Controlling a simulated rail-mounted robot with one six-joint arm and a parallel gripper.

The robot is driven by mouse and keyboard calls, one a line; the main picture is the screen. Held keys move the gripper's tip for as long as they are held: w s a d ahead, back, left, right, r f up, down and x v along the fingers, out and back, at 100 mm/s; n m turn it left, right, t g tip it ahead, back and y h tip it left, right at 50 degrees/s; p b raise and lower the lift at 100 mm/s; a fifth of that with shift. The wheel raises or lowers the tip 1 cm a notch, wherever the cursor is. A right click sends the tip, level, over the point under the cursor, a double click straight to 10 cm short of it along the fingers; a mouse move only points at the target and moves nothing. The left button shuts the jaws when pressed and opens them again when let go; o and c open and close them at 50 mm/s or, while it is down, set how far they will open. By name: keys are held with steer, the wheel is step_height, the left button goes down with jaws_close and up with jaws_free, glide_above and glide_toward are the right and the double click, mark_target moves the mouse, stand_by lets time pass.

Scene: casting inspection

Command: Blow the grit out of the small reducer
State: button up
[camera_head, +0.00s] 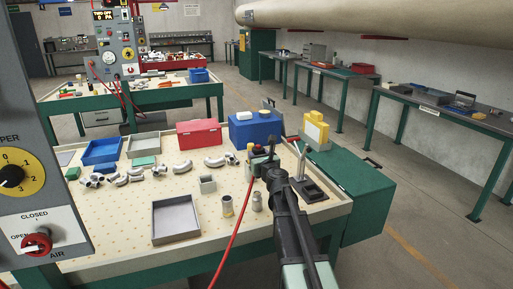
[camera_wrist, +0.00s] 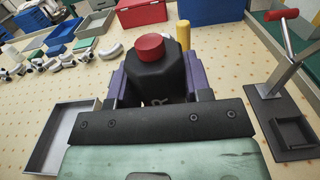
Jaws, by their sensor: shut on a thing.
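My gripper (camera_head: 265,170) is over the right part of the workbench. In the wrist view its purple jaws (camera_wrist: 155,88) are shut on a dark faceted tool with a red cap (camera_wrist: 150,47), held upright. A red hose (camera_head: 238,225) runs from beside the gripper toward the bottom edge in the head view. Two small metal cylindrical pieces stand on the bench left of my arm: one with yellowish marking (camera_head: 227,206) and a plain, slightly smaller one (camera_head: 257,202). I cannot tell for certain which is the small reducer, and no grit can be made out.
An empty grey tray (camera_head: 176,238) lies left of the cylinders. Several pipe elbows (camera_head: 183,168) lie farther back, before blue and red boxes (camera_head: 199,133). A lever fixture (camera_wrist: 292,132) stands right of my gripper. A control panel (camera_head: 35,185) fills the left edge.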

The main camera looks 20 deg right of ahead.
steer(key=shift+s, duration=0.15)
steer(key=shift+a, duration=0.3)
step_height(320, 180, down, 6)
steer(key=b, duration=0.5)
steer(key=shift+r+b, duration=0.15)
steer(key=shift+b, duration=0.25)
steer(key=shift+f+b, duration=1.3)
stand_by(2.4)
steer(key=shift+r, duration=0.1)
step_height(320, 180, up, 8)
steer(key=p, duration=0.8)
step_height(320, 180, up, 8)
steer(key=p, duration=0.8)
steer(key=shift+r, duration=0.1)
steer(key=shift+f, duration=0.35)
